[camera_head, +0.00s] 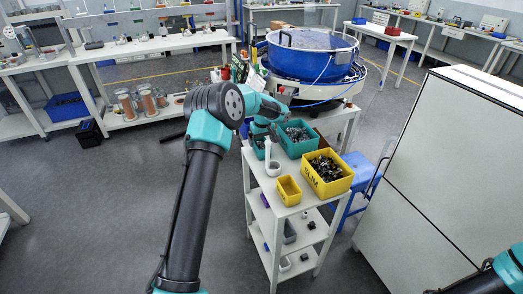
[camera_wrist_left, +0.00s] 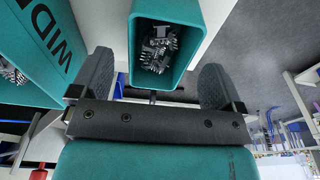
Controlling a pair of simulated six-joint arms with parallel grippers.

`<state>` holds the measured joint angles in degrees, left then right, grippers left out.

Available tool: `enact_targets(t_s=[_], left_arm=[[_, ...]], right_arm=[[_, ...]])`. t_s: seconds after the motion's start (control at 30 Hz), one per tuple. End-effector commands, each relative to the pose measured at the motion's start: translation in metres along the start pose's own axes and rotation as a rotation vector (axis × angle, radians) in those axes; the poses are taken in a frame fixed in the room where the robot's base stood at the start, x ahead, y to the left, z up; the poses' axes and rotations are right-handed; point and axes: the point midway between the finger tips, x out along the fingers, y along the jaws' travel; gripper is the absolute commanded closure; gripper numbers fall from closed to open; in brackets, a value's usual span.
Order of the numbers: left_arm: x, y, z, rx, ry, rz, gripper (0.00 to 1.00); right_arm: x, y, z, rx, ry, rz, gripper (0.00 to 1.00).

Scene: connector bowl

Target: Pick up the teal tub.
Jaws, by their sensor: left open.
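A small teal tub (camera_wrist_left: 187,62) with grey metal-looking parts inside sits at the top centre of the left wrist view. In the head view the small teal tub (camera_head: 259,152) stands on the white shelf cart, partly hidden by my left gripper (camera_head: 264,131). In the left wrist view my left gripper (camera_wrist_left: 156,70) is open, with one finger on each side of the tub's near end. I cannot tell whether the fingers touch it. My right gripper is not in view; only part of my right arm shows at the lower right of the head view.
A larger teal bin (camera_head: 297,148) of parts stands close beside the tub; its lettered side (camera_wrist_left: 45,55) shows in the left wrist view. A white upright holder (camera_head: 271,164), a small yellow box (camera_head: 289,192) and a larger yellow bin (camera_head: 328,186) share the white cart (camera_head: 262,205).

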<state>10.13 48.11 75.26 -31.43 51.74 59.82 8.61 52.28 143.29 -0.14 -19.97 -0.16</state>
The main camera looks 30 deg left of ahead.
Motion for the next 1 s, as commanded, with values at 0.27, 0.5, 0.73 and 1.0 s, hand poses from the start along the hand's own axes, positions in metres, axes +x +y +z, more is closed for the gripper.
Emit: enact_targets(t_s=[0.27, 0.5, 0.73, 1.0], left_arm=[[0.003, 0.000, 0.000, 0.000, 0.000, 0.000, 0.06], [0.013, 0.000, 0.000, 0.001, -0.001, -0.002, 0.06], [0.044, 0.001, 0.000, 0.000, -0.001, -0.001, 0.06], [0.055, 0.001, 0.000, 0.001, 0.000, 0.000, 0.06]], right_arm=[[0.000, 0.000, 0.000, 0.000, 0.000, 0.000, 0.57], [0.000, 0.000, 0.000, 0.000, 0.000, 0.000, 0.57], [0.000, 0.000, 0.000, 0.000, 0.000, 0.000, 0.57], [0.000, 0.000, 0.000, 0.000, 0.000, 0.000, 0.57]])
